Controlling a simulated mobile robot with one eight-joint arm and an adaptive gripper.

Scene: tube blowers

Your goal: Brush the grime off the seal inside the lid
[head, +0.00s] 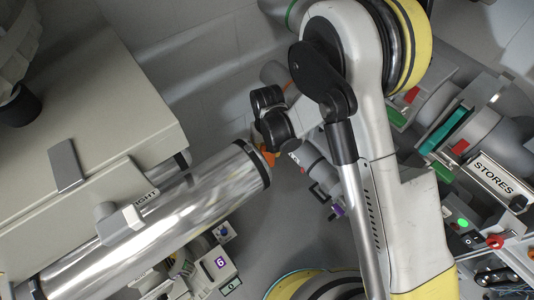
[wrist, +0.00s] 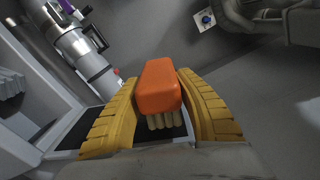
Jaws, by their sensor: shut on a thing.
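My gripper (wrist: 155,105) has two ribbed yellow fingers shut on an orange-handled brush (wrist: 160,88). Its pale bristles (wrist: 163,121) show below the handle, at the near side between the fingers. In the head view my gripper end (head: 269,154) is a small orange patch by the dark-rimmed end of a shiny metal cylinder (head: 160,220); whether they touch, I cannot tell. In the wrist view a dark panel with a pale frame (wrist: 72,135) lies below and left of the brush, partly hidden by the left finger. I cannot make out the lid's seal or any grime for certain.
A large pale cabinet (head: 90,110) fills the left. Tube fittings and a sign reading STORES (head: 493,178) stand at right. Grey floor (wrist: 255,90) is open right of the brush in the wrist view.

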